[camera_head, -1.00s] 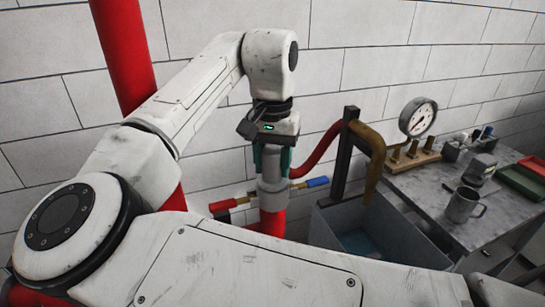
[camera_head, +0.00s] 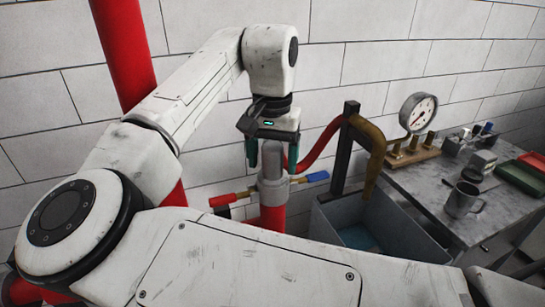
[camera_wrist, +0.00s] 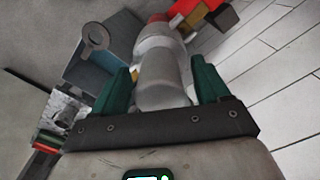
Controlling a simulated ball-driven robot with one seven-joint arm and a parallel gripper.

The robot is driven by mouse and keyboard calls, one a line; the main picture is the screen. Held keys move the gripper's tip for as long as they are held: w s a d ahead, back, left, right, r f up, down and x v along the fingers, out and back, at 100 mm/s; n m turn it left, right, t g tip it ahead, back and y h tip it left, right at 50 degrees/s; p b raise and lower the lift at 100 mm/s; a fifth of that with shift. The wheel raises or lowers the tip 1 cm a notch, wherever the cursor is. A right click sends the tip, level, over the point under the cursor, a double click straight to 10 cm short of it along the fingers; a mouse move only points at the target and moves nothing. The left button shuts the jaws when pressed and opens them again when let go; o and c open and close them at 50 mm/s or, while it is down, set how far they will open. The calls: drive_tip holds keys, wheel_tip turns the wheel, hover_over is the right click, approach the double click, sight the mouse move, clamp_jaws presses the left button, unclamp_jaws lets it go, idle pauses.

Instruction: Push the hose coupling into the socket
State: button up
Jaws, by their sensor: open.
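The grey hose coupling (camera_head: 271,159) stands upright in the head view, in line with the grey socket (camera_head: 273,187) on top of a red standpipe. Whether it is fully seated I cannot tell. In the wrist view the pale grey cylinder of the coupling (camera_wrist: 160,78) lies between the fingers, with the red pipe beyond it. My gripper (camera_head: 271,165) is open, pointing down, its green fingers on either side of the coupling with visible gaps. It also shows in the wrist view (camera_wrist: 165,85).
A red-handled lever (camera_head: 232,197) and a blue-handled lever (camera_head: 316,177) stick out beside the socket. A grey tank (camera_head: 390,235) and a bench with a gauge (camera_head: 419,112) and mug (camera_head: 463,200) stand right.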

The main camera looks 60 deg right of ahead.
drive_tip(key=shift+r, duration=0.1)
wheel_tip(320, 180, up, 11)
drive_tip(key=shift+f+b, duration=0.2)
drive_tip(key=shift+b, duration=0.45)
idle(0.5)
